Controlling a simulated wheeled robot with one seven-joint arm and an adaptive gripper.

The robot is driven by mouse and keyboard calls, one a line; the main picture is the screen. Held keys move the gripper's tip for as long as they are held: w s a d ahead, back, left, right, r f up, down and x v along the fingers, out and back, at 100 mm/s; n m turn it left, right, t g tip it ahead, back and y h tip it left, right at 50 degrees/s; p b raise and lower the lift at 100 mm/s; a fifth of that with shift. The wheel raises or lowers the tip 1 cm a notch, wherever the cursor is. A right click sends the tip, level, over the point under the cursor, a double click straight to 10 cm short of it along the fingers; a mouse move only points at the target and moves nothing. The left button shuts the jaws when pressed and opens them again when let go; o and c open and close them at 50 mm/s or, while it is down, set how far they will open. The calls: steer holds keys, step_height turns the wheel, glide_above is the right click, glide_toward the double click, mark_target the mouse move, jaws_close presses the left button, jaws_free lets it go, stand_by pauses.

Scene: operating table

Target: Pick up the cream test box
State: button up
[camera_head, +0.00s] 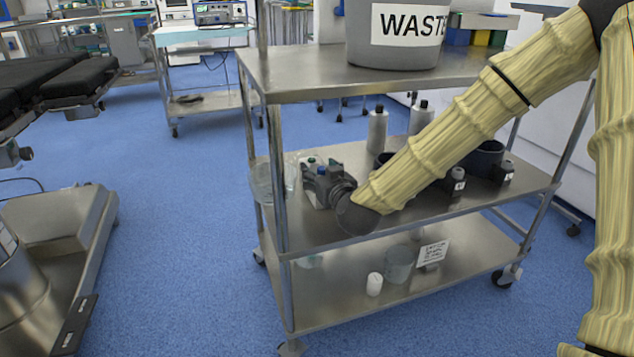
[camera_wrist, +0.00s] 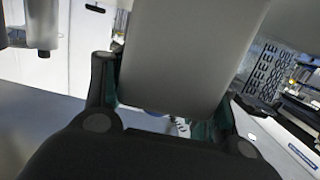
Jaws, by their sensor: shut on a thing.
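The cream test box (camera_head: 308,191) is on the left part of the cart's middle shelf in the head view, partly hidden by my gripper (camera_head: 318,171). In the wrist view, a broad, shaded grey-beige block, which I take to be the box (camera_wrist: 180,55), fills the space between the two dark fingers of my gripper (camera_wrist: 165,105). My gripper is shut on it. Whether the box's underside touches the shelf cannot be told.
A clear container (camera_head: 266,184) stands just left of the box. Grey bottles (camera_head: 377,132) and dark cups (camera_head: 484,160) stand to the right. The upper shelf (camera_head: 300,72) with a waste bin (camera_head: 395,48) overhangs the work area; a cart post stands in front.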

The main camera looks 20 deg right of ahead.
steer(key=shift+r, duration=0.15)
steer(key=shift+r+p, duration=0.55)
steer(key=shift+r, duration=0.05)
step_height(320, 180, up, 3)
steer(key=shift+f+p, duration=0.1)
steer(key=shift+p, duration=1.05)
steer(key=s+p, duration=0.5)
steer(key=s, duration=0.5)
steer(key=shift+s+r+p, duration=0.3)
steer(key=shift+s, duration=0.1)
steer(key=p, duration=0.3)
steer(key=shift+s+r, duration=0.1)
steer(key=shift+s, duration=0.15)
steer(key=shift+s+p, duration=0.1)
steer(key=shift+p, duration=0.55)
